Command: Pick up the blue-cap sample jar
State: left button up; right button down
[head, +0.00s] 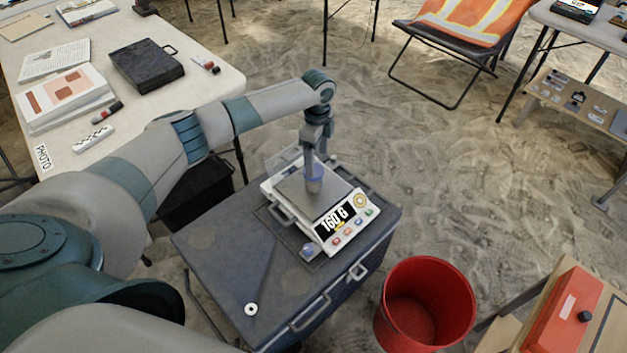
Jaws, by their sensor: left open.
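My right gripper is not in view.
The scale sits on a dark grey case (225,255). A small bluish item (307,251) lies by the scale's front corner. A red bucket (425,305) stands to the right. A white table (200,95) with papers and a black case (146,66) is at upper left.

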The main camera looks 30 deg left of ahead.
aim_at(313, 179)
pick_arm(q)
jog(key=shift+f, duration=1.1)
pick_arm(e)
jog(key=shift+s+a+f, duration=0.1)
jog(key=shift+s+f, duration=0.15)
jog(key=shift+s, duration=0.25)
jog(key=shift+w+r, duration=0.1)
pick_arm(q)
jog(key=shift+s+a+f, duration=0.1)
jog(key=shift+a+f, duration=0.1)
jog(key=shift+f, duration=0.3)
jog(key=f, duration=0.3)
jog(key=shift+a, duration=0.25)
jog(key=shift+f, duration=0.6)
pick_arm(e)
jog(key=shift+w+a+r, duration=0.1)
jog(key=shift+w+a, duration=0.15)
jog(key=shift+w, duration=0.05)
